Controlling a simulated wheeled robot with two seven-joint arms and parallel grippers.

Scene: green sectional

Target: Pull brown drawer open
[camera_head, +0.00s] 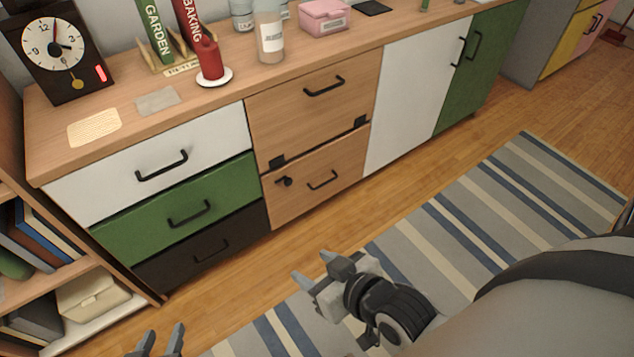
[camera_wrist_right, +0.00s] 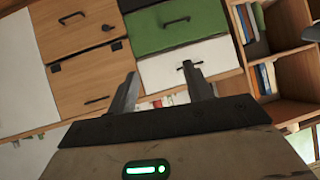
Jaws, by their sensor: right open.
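The dark brown drawer (camera_head: 160,266) is the lowest of three stacked at the left of the cabinet, under a green drawer (camera_head: 125,222) and a white drawer (camera_head: 100,190). It looks shut and has a black bar handle (camera_head: 211,251). In the right wrist view, turned upside down, only a sliver of the brown drawer (camera_wrist_right: 133,4) shows at the top edge. My right gripper (camera_head: 314,265) is open and empty, in front of the cabinet and apart from it. Its fingers (camera_wrist_right: 160,72) frame the white drawer in its wrist view. My left gripper (camera_head: 163,340) is open and empty at the bottom edge.
Wooden fronts (camera_head: 310,106) with black handles adjoin the drawers on the right. An open bookshelf (camera_head: 120,298) stands at the left. A striped rug (camera_head: 430,240) and bare floor lie before the cabinet. A clock and jars stand on the countertop (camera_head: 130,120).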

